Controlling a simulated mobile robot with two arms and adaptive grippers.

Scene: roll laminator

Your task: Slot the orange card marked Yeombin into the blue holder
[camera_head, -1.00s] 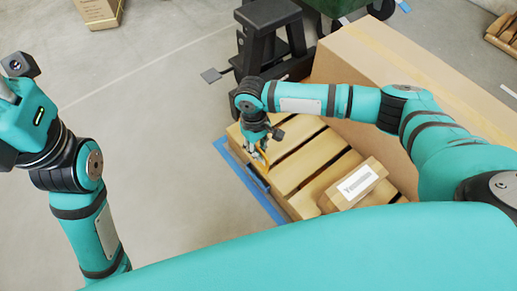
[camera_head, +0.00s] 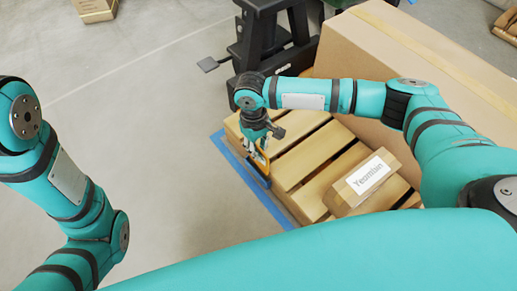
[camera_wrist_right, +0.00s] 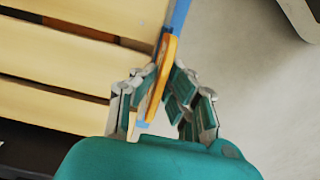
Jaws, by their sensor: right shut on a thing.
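My right gripper (camera_head: 259,155) is shut on the thin orange card (camera_head: 262,161) at the left edge of the pallet. In the right wrist view the card (camera_wrist_right: 158,85) stands edge-on between the fingers (camera_wrist_right: 160,95), so its marking is hidden. A narrow dark piece (camera_head: 257,178) on the pallet's left side, just below the card, may be the blue holder; I cannot tell whether the card touches it. In the wrist view, blue shows behind the card's far end, holder or tape unclear. My left arm is at the left; its fingers are out of view.
The wooden pallet (camera_head: 312,157) carries a small box (camera_head: 345,197) with a white label reading about Yeombin and a large cardboard box (camera_head: 350,60). Blue tape (camera_head: 240,165) lines the floor beside the pallet. A black stand (camera_head: 270,35) is behind. Floor at left is clear.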

